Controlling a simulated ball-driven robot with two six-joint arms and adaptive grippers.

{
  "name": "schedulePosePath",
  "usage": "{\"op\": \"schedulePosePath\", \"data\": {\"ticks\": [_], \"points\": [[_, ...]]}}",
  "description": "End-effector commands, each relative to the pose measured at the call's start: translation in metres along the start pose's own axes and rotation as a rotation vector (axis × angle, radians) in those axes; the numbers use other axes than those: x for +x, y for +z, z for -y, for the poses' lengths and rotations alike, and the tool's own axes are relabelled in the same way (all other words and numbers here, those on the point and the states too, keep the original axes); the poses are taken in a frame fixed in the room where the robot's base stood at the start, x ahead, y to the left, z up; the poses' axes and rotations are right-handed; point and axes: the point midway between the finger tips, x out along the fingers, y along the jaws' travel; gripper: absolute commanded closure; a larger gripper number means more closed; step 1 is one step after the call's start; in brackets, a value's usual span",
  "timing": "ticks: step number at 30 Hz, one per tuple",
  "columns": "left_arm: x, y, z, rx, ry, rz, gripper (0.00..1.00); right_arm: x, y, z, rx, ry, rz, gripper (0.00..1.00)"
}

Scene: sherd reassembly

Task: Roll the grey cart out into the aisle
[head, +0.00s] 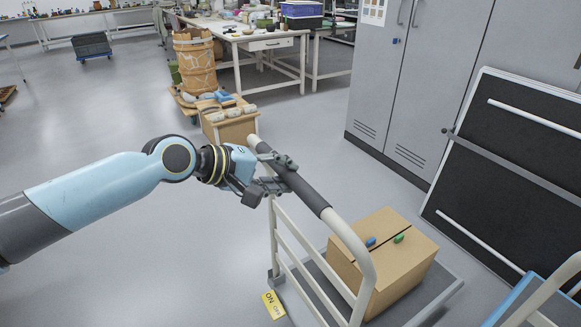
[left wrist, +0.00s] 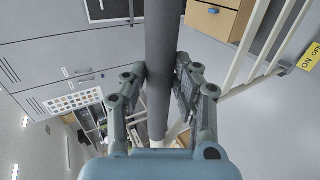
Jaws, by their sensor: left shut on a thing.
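The grey cart (head: 440,292) stands at the lower right of the head view, with a flat grey deck and a cream tubular push frame. A dark grip sleeve (head: 305,190) covers the top bar of the frame. A cardboard box (head: 385,262) rides on the deck, with a blue and a green item on top. My left gripper (head: 274,174) is shut on the dark sleeve near its far end. In the left wrist view the sleeve (left wrist: 159,55) runs between the two fingers. My right gripper is out of view.
Grey cabinets (head: 420,85) and a leaning black board (head: 510,170) stand right of the cart. A wooden box (head: 229,124) with items and a barrel (head: 195,62) stand beyond the handle. A blue-edged thing with a cream rail (head: 540,295) is at bottom right. Open floor lies left.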

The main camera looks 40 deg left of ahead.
Motion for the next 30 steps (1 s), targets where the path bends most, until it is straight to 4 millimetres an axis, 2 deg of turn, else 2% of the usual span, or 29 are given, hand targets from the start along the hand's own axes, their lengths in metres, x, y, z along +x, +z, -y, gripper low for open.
{"op": "schedulePosePath", "data": {"ticks": [17, 29, 30], "points": [[-0.047, 0.0, 0.028, 0.001, -0.008, 0.001, 1.0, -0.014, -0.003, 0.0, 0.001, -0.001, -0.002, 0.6], [-0.046, 0.0, 0.028, -0.001, -0.004, 0.001, 1.0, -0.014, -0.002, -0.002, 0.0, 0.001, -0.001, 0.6], [-0.046, 0.0, 0.028, -0.001, -0.004, 0.001, 0.71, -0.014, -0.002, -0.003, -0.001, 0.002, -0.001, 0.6]]}}
